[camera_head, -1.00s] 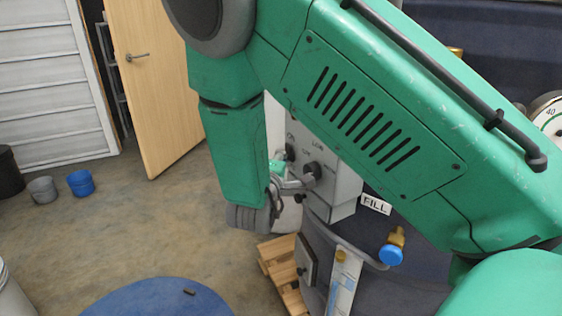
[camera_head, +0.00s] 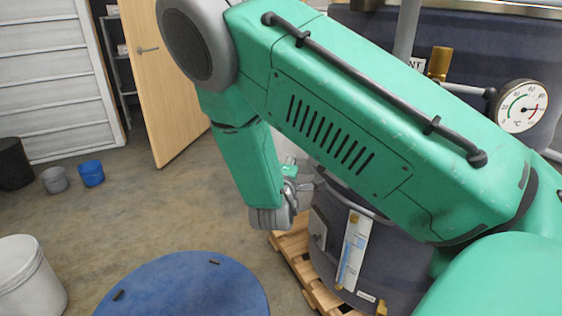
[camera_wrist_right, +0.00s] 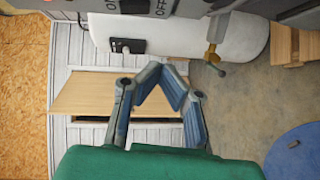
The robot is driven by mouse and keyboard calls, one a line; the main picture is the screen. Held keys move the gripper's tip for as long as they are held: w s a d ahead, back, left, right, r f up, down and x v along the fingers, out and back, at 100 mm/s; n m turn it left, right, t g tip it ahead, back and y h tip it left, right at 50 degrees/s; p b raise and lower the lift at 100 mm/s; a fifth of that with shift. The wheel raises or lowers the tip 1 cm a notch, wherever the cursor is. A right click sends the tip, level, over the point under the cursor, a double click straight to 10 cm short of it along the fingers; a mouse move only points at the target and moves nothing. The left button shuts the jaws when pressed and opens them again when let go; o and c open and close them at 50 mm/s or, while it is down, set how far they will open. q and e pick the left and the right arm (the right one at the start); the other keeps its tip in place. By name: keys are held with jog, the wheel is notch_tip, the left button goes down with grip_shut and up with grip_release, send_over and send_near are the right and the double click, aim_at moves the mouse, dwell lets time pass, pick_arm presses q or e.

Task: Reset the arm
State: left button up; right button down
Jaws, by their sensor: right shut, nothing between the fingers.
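My right arm (camera_head: 330,130) is green and crosses the head view from the lower right to the upper middle, then bends down. My right gripper (camera_head: 296,190) hangs at its end, in front of the dark hopper's left side. In the right wrist view its grey-blue fingers (camera_wrist_right: 162,78) are bent inward, with nothing held between them. The dark blue hopper (camera_head: 395,268) is partly hidden behind my arm. My left gripper is not in view.
The hopper has a level gauge (camera_head: 353,252) and a dial (camera_head: 521,106); it stands on a wooden pallet (camera_head: 291,252). A round blue lid (camera_head: 185,288), a white bucket (camera_head: 28,285) and a blue bucket (camera_head: 91,173) are on the floor. A wooden door (camera_head: 160,90) stands open.

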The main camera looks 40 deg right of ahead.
jog(key=s+a+f+m+g+y, duration=0.1)
jog(key=s+a+f+y, duration=0.3)
jog(key=f, duration=0.4)
jog(key=s+a+f+g+y, duration=0.1)
jog(key=s+a+f+y, duration=0.25)
jog(key=f, duration=0.45)
jog(key=s+a+f+m+g+y, duration=0.2)
jog(key=s+a+f, duration=0.3)
jog(key=s, duration=0.6)
jog(key=s+a+f+m+g+y, duration=0.2)
jog(key=s+a+f+g+y, duration=0.2)
jog(key=s+a, duration=0.3)
jog(key=s+f, duration=0.1)
jog(key=s, duration=0.2)
jog(key=shift+s+a+f+g, duration=0.15)
jog(key=shift+s+a+g, duration=0.1)
jog(key=shift+s+g, duration=0.15)
